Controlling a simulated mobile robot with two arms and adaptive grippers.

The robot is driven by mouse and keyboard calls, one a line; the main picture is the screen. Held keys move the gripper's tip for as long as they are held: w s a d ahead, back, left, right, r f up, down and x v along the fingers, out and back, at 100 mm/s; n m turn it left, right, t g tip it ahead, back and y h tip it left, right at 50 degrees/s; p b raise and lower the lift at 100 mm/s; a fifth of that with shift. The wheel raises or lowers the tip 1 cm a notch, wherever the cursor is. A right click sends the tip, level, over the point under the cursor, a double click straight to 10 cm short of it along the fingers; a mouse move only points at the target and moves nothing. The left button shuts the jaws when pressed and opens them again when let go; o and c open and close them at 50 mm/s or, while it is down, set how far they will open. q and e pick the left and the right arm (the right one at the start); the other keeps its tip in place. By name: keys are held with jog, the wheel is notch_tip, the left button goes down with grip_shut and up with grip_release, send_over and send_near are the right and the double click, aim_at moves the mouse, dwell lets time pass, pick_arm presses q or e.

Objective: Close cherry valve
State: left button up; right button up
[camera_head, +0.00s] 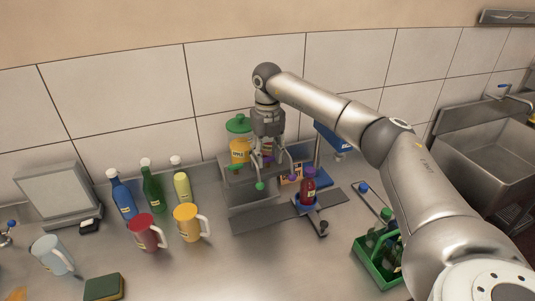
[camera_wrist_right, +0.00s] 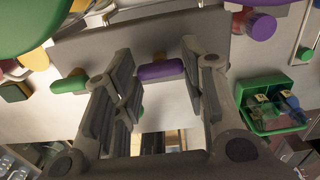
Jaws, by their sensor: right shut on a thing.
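The dispenser (camera_head: 255,195) stands against the tiled wall, with yellow and green containers (camera_head: 238,150) on top. My right gripper (camera_head: 274,168) is down in front of it. A green valve handle (camera_wrist_right: 70,84) is to the left, outside the fingers. Which handle is the cherry valve cannot be read. My left gripper is not in view.
Blue, green and yellow bottles (camera_head: 152,188) and red and yellow mugs (camera_head: 187,222) stand at the left. A green crate (camera_head: 378,268) holds bottles at the right, near my right arm. A sink (camera_head: 490,150) is at the far right. The front middle of the counter is clear.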

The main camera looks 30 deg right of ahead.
aim_at(268, 157)
jog(key=shift+r+m, duration=0.1)
jog(key=shift+m, duration=0.2)
jog(key=o, duration=1)
jog(key=shift+w+r, duration=0.1)
jog(key=shift+r, duration=3.85)
